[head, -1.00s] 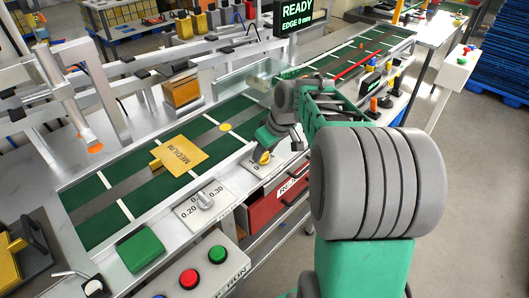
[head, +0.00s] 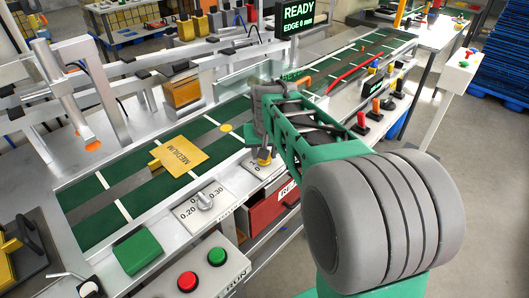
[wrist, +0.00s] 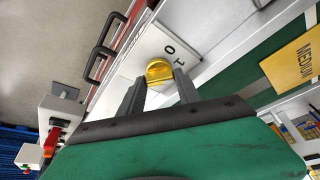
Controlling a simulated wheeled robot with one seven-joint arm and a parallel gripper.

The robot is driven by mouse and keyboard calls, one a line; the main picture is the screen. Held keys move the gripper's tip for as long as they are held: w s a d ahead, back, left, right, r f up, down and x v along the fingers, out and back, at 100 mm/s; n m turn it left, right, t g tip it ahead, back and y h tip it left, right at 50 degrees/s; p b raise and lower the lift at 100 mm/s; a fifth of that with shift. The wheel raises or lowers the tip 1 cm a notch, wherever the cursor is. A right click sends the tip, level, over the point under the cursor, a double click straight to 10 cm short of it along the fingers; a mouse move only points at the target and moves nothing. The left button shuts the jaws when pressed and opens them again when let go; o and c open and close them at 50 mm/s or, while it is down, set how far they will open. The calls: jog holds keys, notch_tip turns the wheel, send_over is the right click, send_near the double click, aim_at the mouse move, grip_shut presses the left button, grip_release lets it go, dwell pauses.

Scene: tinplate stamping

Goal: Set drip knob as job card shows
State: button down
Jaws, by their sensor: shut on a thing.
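The yellow knob (head: 264,157) sits on a pale plate (head: 250,165) at the front edge of the line. In the wrist view the knob (wrist: 158,68) stands between the two fingers of my gripper (wrist: 160,78), which is shut on it. The plate (wrist: 150,45) shows the marks 0 and 1; its other marks are hidden by my gripper. The knob's pointing direction is not clear. A yellow card (head: 180,156) reading MEDIUM lies flat on the green belt. It also shows in the wrist view (wrist: 295,65).
A grey knob (head: 205,200) on a plate marked 0.20 and 0.30 stands left of the yellow knob. Red (head: 187,281) and green (head: 217,256) buttons are in front. A red bin (head: 268,203) is below. A screen (head: 298,14) reads READY, EDGE 0 mm.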

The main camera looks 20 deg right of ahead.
dwell(0.4)
jog(key=c, duration=0.8)
grip_release()
jog(key=shift+c, duration=0.2)
jog(key=v, duration=0.7)
jog(key=shift+r, duration=0.4)
jog(key=shift+s+a, duration=0.1)
